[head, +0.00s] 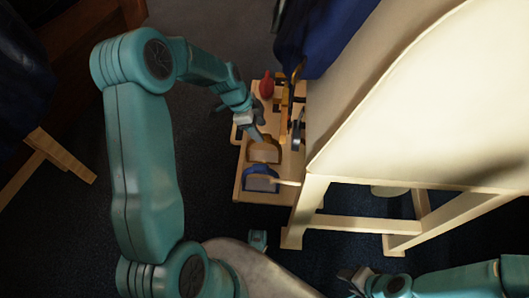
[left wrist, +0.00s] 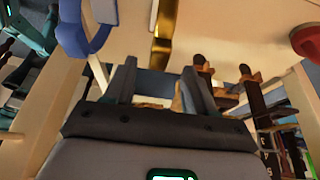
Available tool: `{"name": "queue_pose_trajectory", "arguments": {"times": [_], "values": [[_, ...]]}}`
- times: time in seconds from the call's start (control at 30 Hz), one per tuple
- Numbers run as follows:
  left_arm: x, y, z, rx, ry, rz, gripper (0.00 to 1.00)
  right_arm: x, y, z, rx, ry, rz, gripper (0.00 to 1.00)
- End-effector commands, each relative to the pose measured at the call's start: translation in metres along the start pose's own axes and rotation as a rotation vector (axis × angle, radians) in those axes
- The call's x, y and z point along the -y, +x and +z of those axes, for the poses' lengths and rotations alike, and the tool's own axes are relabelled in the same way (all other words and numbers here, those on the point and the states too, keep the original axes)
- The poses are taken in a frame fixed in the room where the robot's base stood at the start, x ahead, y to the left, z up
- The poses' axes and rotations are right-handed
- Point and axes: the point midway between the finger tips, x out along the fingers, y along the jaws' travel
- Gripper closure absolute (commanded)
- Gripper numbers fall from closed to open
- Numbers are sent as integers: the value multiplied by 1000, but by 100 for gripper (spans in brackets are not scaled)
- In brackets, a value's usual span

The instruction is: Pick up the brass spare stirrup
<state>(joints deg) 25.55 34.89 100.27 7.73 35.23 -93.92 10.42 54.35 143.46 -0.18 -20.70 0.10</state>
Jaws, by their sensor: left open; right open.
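The brass stirrup (head: 264,151) is a D-shaped piece on a low wooden stand. In the left wrist view its brass part (left wrist: 162,46) shows beyond and between my fingers. My left gripper (head: 256,134) is open and empty, close by the stirrup's far side in the head view. In the left wrist view its two fingers (left wrist: 158,84) stand apart. Whether a finger touches the stirrup I cannot tell. My right gripper (head: 358,282) is open at the bottom of the head view, away from the stand.
A blue stirrup (head: 261,180) lies nearer on the wooden stand (head: 240,190). A red object (head: 267,86) is at its far end. An upright orange-brown piece (head: 286,112) stands along the right. A large cream body on wooden legs (head: 313,205) closes off the right.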

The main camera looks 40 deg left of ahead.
Motion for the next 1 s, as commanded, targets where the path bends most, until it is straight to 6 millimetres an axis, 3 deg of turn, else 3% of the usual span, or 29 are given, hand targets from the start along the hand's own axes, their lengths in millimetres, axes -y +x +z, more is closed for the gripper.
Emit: {"name": "queue_pose_trajectory", "arguments": {"times": [0.4, 0.63, 0.8, 1.0], "values": [[0, 53, 1, 0, 0, 0, 45, -10, 18, -6, -14, 14, 2, 57], [1, 53, 1, 0, -1, -2, 45, -10, 17, -6, -14, 14, 2, 57], [0, 53, 1, 0, 0, -1, 100, -10, 17, -6, -14, 13, 2, 57], [1, 53, 1, 0, 0, -2, 100, -10, 17, -6, -14, 13, 2, 57]]}}
